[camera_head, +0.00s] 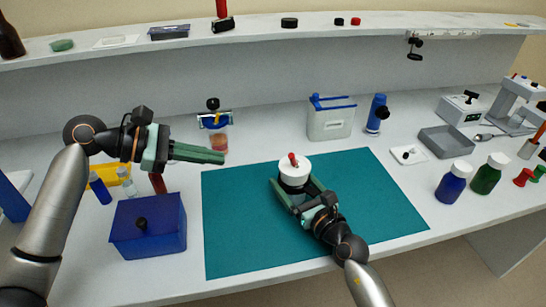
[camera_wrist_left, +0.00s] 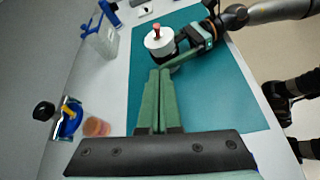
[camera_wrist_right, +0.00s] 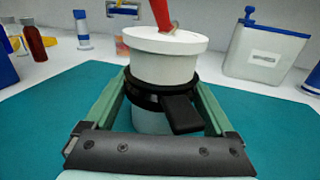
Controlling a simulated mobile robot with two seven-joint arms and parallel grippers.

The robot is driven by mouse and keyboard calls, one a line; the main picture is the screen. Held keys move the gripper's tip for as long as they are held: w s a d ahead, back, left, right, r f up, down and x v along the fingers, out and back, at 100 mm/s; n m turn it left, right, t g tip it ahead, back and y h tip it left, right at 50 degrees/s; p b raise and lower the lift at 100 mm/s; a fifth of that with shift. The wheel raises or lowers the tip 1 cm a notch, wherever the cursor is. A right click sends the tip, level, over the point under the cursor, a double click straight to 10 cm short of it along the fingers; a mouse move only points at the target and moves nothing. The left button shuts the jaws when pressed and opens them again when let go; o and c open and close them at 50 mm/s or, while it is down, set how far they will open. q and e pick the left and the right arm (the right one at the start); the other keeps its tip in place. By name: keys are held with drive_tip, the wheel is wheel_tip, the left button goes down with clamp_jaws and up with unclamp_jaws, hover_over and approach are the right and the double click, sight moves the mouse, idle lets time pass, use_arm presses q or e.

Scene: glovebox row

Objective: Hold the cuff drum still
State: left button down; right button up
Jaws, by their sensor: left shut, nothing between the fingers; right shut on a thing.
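The cuff drum (camera_head: 295,172) is a white cylinder with a wider white top, a dark band around it and a red piece on top. It stands upright on the teal mat (camera_head: 235,240). My right gripper (camera_head: 292,186) is shut on it, one finger along each side; the right wrist view shows the drum (camera_wrist_right: 165,66) between the green fingers, with a black tab on the band facing the wrist. My left gripper (camera_head: 223,157) is shut and empty, left of the drum and apart from it. The left wrist view also shows the drum (camera_wrist_left: 159,40) beyond its fingertips.
A blue box (camera_head: 148,228) stands left of the mat, below my left arm. A white container with a blue handle (camera_head: 330,120) and a blue bottle (camera_head: 376,114) stand behind the mat. Blue (camera_head: 453,182) and green (camera_head: 489,175) bottles stand right. The mat around the drum is clear.

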use_arm(q)
drive_tip(key=shift+a+n, duration=0.15)
drive_tip(key=shift+n, duration=0.15)
drive_tip(key=shift+f, duration=0.1)
approach(291, 163)
wheel_tip(291, 163, down, 3)
drive_tip(key=w, duration=0.1)
drive_tip(key=d, duration=0.4)
drive_tip(key=shift+w+r, duration=0.35)
drive_tip(key=shift+w, duration=0.05)
drive_tip(key=shift+w+d+r, duration=0.1)
drive_tip(key=shift+d, duration=0.2)
